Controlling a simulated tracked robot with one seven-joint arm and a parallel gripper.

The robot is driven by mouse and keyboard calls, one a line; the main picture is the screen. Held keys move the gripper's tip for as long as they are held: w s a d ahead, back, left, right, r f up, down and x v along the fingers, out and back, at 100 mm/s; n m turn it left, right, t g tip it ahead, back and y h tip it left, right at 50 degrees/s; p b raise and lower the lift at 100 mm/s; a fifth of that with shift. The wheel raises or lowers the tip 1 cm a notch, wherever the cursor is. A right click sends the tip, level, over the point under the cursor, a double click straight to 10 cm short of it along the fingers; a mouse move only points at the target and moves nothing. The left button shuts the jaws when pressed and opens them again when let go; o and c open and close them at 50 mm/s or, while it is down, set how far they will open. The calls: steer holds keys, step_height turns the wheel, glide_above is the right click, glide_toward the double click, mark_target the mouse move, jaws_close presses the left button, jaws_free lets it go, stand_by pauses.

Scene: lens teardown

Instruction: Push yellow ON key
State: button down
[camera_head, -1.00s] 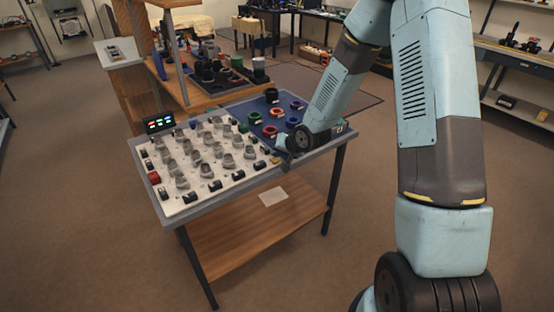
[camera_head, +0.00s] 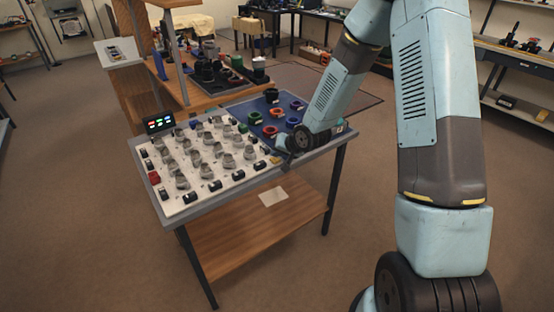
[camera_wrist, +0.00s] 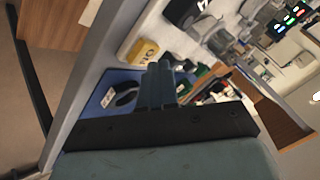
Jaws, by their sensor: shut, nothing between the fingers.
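The yellow ON key (camera_wrist: 143,52) shows in the wrist view as a yellow block with dark lettering at the edge of the white panel. In the head view it is a small yellow spot (camera_head: 275,160) at the panel's near right corner. My gripper (camera_wrist: 164,66) is shut and empty, with its fingertips just to the right of the key in the wrist view. I cannot tell whether they touch it. In the head view my gripper (camera_head: 287,157) is small and dark beside the key, partly hidden by my wrist.
The white panel (camera_head: 190,205) carries several grey knobs and dark switches. A lit display (camera_head: 159,123) stands at its far left corner. The grey table edge (camera_wrist: 97,75) runs close by.

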mark_target(277, 160)
steer(key=shift+s+f, duration=0.15)
steer(key=shift+f, duration=0.2)
stand_by(0.7)
steer(key=shift+r, duration=0.45)
steer(key=shift+r, duration=3)
